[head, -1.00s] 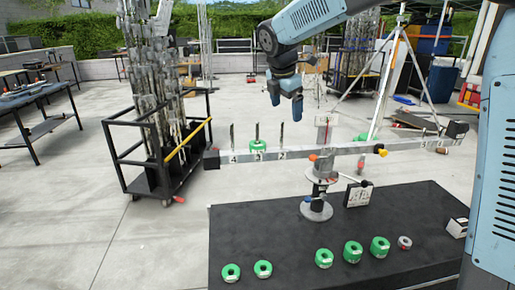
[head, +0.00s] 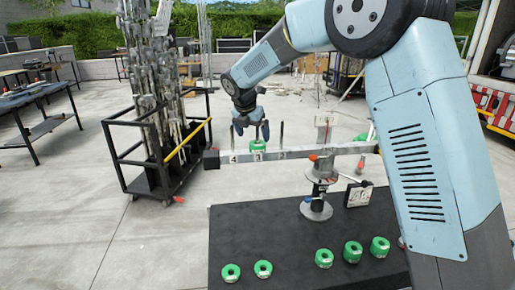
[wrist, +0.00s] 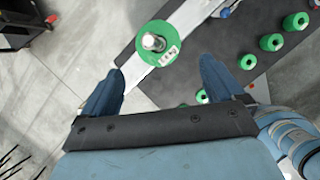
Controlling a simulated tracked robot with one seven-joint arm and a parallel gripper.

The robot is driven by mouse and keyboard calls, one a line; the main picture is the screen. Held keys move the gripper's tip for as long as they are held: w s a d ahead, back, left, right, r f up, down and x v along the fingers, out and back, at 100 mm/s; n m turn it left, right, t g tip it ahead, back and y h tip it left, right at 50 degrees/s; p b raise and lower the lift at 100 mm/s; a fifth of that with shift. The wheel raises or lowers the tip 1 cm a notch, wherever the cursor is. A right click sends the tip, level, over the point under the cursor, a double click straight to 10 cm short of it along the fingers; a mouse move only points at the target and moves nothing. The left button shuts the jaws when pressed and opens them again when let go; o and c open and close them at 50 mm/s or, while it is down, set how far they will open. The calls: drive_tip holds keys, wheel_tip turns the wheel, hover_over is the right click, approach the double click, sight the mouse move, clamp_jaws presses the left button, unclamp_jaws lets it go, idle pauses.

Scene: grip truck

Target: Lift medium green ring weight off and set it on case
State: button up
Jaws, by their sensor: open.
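A green ring weight (head: 258,146) sits around an upright peg at mark 3 on the left arm of the balance beam (head: 222,158). In the wrist view the ring (wrist: 142,36) circles the peg's round metal top, with a white label beside it. My gripper (head: 252,131) is open and empty just above this ring. In the wrist view my two fingers (wrist: 163,64) are spread wide, with the ring beyond and between their tips, not visibly touched. The black case (head: 235,225) stands below the beam, with bare top at its left and middle.
Several other green rings (head: 324,258) stand along the case's front edge. A black cart (head: 150,165) is at left.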

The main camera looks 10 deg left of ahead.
sight(256, 144)
drive_tip(key=shift+x, duration=3.2)
drive_tip(key=shift+w+r, duration=0.1)
drive_tip(key=c, duration=1.3)
